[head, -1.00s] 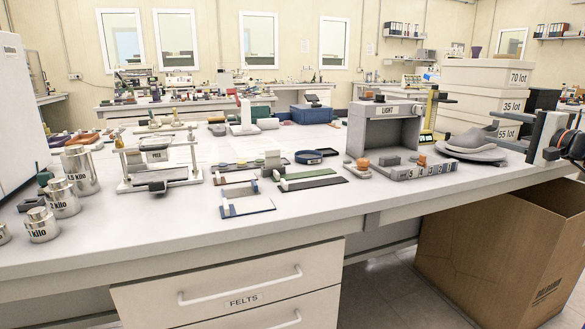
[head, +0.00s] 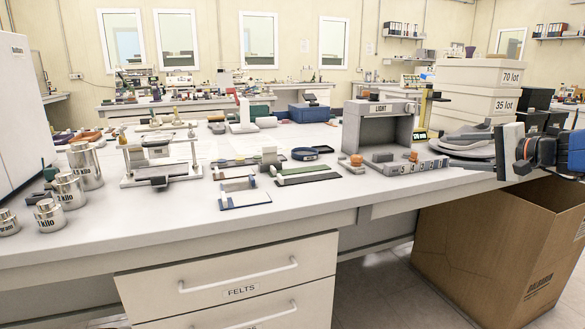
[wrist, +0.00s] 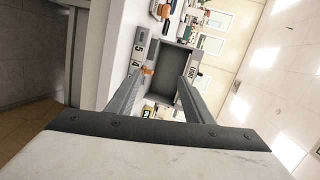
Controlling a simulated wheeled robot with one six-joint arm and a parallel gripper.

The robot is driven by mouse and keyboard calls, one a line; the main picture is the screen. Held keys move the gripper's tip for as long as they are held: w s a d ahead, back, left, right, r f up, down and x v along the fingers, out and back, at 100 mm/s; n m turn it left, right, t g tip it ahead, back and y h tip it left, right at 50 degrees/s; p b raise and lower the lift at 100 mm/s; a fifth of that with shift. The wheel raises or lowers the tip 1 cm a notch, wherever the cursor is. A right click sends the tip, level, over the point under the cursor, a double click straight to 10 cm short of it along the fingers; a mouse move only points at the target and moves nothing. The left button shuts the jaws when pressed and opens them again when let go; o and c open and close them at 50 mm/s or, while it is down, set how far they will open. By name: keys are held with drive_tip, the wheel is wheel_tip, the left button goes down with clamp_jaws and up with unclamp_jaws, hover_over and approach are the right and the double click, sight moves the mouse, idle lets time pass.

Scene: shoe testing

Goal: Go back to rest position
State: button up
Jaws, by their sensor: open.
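My gripper (head: 512,152) is at the right edge of the head view, beside the right end of the bench and above the cardboard box. In the wrist view my gripper (wrist: 158,88) has its two long grey fingers spread apart with nothing between them. The grey light booth (wrist: 172,72) shows beyond the fingers, turned sideways, some way off. In the head view the light booth (head: 380,108) stands on the bench to the left of my gripper.
A stack of grey shoe soles (head: 466,142) lies on the bench close to my gripper. White lot boxes (head: 470,75) stand behind. An open cardboard box (head: 495,250) is on the floor below. Metal weights (head: 85,165) stand at the bench's left. The front bench edge is clear.

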drive_tip(key=s+a+f+n+g+h, duration=0.1)
drive_tip(key=s+a+f+n+g, duration=0.45)
drive_tip(key=s+a+f, duration=0.8)
drive_tip(key=s+a+f+n+g+h, duration=0.1)
drive_tip(key=s+f+n+h, duration=0.1)
drive_tip(key=s+f, duration=0.4)
drive_tip(key=s+f+n+g+h, duration=0.2)
drive_tip(key=s+f, duration=0.4)
drive_tip(key=s, duration=0.7)
drive_tip(key=shift+s+a+f+n+h, duration=0.3)
drive_tip(key=shift+a+n+h, duration=0.1)
drive_tip(key=shift+n+h, duration=0.6)
